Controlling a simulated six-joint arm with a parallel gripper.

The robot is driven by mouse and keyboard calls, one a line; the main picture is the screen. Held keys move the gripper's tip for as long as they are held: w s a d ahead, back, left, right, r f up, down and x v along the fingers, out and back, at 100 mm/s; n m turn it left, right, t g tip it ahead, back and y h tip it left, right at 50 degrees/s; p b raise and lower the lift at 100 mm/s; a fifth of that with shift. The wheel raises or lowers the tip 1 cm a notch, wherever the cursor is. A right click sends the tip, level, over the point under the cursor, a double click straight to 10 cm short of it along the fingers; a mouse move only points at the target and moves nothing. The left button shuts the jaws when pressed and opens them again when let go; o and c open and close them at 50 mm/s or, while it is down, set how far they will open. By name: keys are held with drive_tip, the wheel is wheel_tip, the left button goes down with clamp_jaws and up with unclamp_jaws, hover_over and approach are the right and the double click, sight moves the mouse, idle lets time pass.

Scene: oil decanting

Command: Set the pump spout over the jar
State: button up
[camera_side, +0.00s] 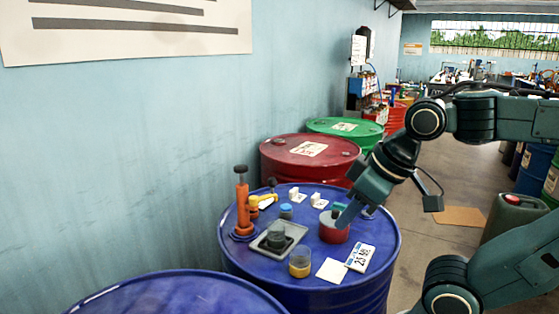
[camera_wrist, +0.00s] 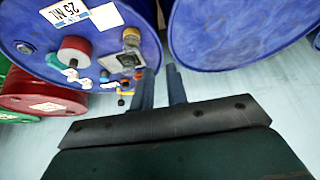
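An orange hand pump (camera_side: 242,205) with a black knob on top stands upright at the left of the blue drum's lid. A yellow piece (camera_side: 263,199), perhaps its spout, shows just right of it; I cannot tell whether they join. A small glass jar (camera_side: 300,264) with amber contents stands near the front of the lid, apart from the pump, and shows in the wrist view (camera_wrist: 131,37).
A grey tray (camera_side: 263,248) holding a dark part lies between pump and jar. A white card (camera_side: 332,271), a label (camera_side: 360,258) and small fittings (camera_side: 286,211) share the lid. Red (camera_side: 290,160) and green drums stand behind.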

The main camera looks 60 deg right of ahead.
drive_tip(key=shift+w+d+r, duration=0.1)
drive_tip(key=shift+w+r, duration=0.15)
drive_tip(key=shift+w, duration=0.15)
clamp_jaws()
drive_tip(key=w+d+r+m+g+h, duration=0.1)
drive_tip(key=w+d+r+m, duration=0.2)
drive_tip(key=w, duration=0.5)
drive_tip(key=w+d+r, duration=0.3)
drive_tip(key=w+d, duration=0.2)
drive_tip(key=w, duration=0.4)
drive_tip(key=w+d+f+m+g+h, duration=0.1)
drive_tip(key=w+d+f+m, duration=0.2)
drive_tip(key=w+d, duration=1.1)
drive_tip(key=shift+w+d+f+m+g, duration=0.15)
drive_tip(key=shift+d+f+m+g, duration=0.15)
drive_tip(key=shift+f, duration=1.15)
drive_tip(key=shift+f, duration=0.1)
wheel_tip(320, 180, down, 9)
drive_tip(key=shift+s+a+r, duration=0.2)
drive_tip(key=shift+s+a, duration=0.1)
drive_tip(key=shift+s, duration=0.1)
